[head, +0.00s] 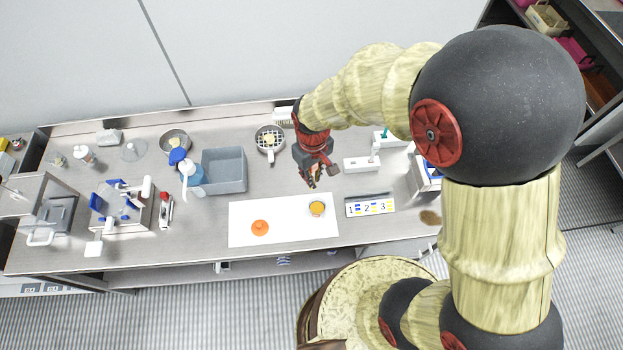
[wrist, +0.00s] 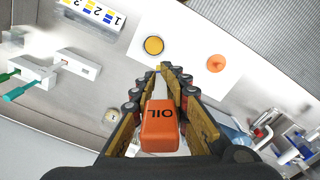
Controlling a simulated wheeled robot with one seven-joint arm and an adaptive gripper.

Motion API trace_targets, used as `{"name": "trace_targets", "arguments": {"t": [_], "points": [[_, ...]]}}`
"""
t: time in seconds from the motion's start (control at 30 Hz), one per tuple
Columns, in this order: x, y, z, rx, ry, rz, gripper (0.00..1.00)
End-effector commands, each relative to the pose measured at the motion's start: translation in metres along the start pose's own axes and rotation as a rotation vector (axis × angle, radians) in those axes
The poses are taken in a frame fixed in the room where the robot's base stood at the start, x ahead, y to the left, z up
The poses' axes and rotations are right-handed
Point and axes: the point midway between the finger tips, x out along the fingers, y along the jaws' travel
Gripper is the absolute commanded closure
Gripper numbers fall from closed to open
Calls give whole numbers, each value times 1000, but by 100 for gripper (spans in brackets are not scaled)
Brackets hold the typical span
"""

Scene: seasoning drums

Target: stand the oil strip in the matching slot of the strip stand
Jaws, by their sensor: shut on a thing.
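My gripper (head: 313,183) is shut on the oil strip and holds it above the bench. In the wrist view the strip's orange handle (wrist: 159,125), marked OIL, lies between the fingers (wrist: 171,72), and a pale narrow end shows beyond it. In the head view the strip is too small to make out. A white block (head: 361,164) stands to the right of my gripper, apart from it; it also shows in the wrist view (wrist: 78,63). A second white block (head: 388,139) with green-handled pieces is beside it. I cannot tell which block is the strip stand, or its slot labels.
A white mat (head: 280,233) carries an amber dish (head: 317,208) and an orange piece (head: 260,228). A numbered card (head: 370,206) lies right of the mat. A grey bin (head: 224,171) and a pan with a lattice (head: 269,140) stand to the left. Bare bench lies around my gripper.

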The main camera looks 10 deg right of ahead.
Motion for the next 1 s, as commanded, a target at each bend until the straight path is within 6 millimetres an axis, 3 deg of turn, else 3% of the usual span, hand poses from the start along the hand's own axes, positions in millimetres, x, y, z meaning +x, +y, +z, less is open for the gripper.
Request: {"name": "trace_targets", "arguments": {"t": [0.37, 1.0], "points": [[-4, 0, 0, 0, 1, 0, 100], [-61, 0, 0, 0, 2, 0, 100]]}}
